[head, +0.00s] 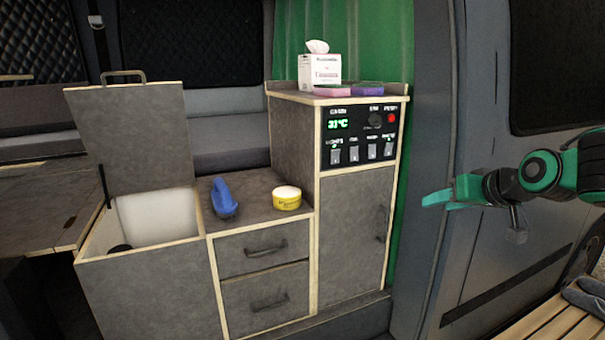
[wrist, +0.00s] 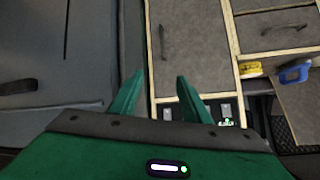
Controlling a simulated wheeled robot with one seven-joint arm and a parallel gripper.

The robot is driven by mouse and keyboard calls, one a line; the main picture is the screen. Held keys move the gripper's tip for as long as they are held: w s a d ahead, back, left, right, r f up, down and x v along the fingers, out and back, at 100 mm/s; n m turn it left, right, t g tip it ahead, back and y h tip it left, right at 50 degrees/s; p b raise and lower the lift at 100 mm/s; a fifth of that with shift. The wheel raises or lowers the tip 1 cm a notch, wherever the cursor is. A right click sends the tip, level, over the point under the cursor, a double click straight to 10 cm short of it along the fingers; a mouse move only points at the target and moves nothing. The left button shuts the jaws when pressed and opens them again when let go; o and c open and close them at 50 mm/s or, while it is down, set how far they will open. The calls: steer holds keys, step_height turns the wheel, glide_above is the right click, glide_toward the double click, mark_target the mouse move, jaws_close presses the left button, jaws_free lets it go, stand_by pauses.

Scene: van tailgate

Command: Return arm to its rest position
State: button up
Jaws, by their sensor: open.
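My gripper (head: 437,200) is at the right side of the head view, green, held out in the air in front of the grey van side panel. It points left toward the cabinet. In the wrist view my gripper's two green fingers (wrist: 158,95) stand apart with nothing between them. My arm reaches in from the right edge of the head view, and most of it is out of the picture.
An open-lidded box (head: 150,255) stands left of drawers. A blue brush-like object (head: 223,198) and yellow tub (head: 287,198) sit on the counter. The taller cabinet (head: 352,225) bears a tissue box (head: 320,70) and two sponges. A slatted bench (head: 560,320) lies lower right.

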steer(key=s+d+f+m+g, duration=0.2)
steer(key=s+f+g, duration=0.1)
steer(key=s, duration=0.7)
steer(key=s+d+f+m+g+h, duration=0.1)
steer(key=s+f+g, duration=0.3)
steer(key=s, duration=0.7)
steer(key=s+d+f+m+g+h, duration=0.1)
steer(key=s+d+f+m+g, duration=0.2)
steer(key=s+f, duration=0.4)
steer(key=s+g, duration=0.1)
steer(key=s, duration=0.3)
steer(key=shift+d, duration=0.3)
steer(key=shift+d, duration=0.4)
